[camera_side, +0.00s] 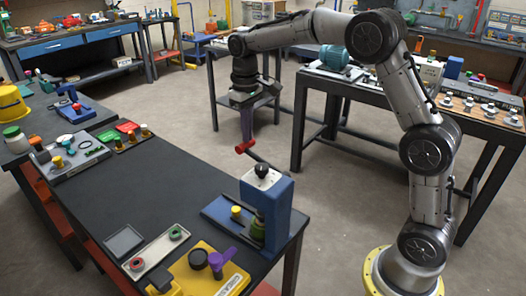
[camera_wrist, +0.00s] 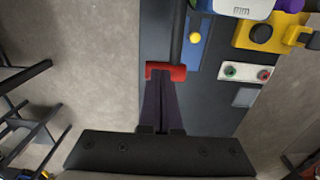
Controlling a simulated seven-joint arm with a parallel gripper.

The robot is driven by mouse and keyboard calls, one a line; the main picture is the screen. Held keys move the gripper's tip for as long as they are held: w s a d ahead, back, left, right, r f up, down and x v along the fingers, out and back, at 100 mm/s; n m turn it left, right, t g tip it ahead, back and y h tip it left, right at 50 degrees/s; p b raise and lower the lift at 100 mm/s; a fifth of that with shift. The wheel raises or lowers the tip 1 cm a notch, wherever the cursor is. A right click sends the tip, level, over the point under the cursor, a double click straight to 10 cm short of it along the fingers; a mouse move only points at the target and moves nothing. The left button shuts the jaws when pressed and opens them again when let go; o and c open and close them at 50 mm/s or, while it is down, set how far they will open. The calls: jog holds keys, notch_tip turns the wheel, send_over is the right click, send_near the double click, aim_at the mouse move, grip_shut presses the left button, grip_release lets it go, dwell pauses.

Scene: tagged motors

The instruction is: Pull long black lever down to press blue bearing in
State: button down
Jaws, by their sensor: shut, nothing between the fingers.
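A blue press (camera_side: 270,205) stands at the right end of the dark bench in the side view. Its long black lever (camera_side: 258,158) runs from a black hub up and left to a red handle (camera_side: 245,146), beyond the bench edge. The red handle also shows in the wrist view (camera_wrist: 165,72). My gripper (camera_side: 246,136) points down with its dark fingers shut and empty, tips right at the handle; I cannot tell whether they touch it. In the wrist view my gripper (camera_wrist: 161,84) overlaps the handle. I cannot make out a blue bearing.
A blue plate (camera_side: 222,211) with a yellow-topped piece (camera_side: 236,213) lies beside the press. A yellow fixture (camera_side: 205,275) and a pale tray (camera_side: 155,252) with red and green rings are near the front. The bench middle is clear.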

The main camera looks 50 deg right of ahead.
notch_tip(320, 180, up, 7)
jog(key=shift+r, duration=0.2)
dwell(0.6)
jog(key=s+a+r+t, duration=0.2)
jog(key=s+r, duration=0.2)
jog(key=s, duration=0.5)
jog(key=s+a+r+t, duration=0.1)
jog(key=s+r, duration=0.4)
jog(key=s, duration=0.3)
jog(key=s+a+f+t, duration=0.1)
jog(key=s+f+t, duration=0.1)
jog(key=s+f, duration=1)
jog(key=shift+s+f+t, duration=0.3)
jog(key=shift+s+f, duration=0.1)
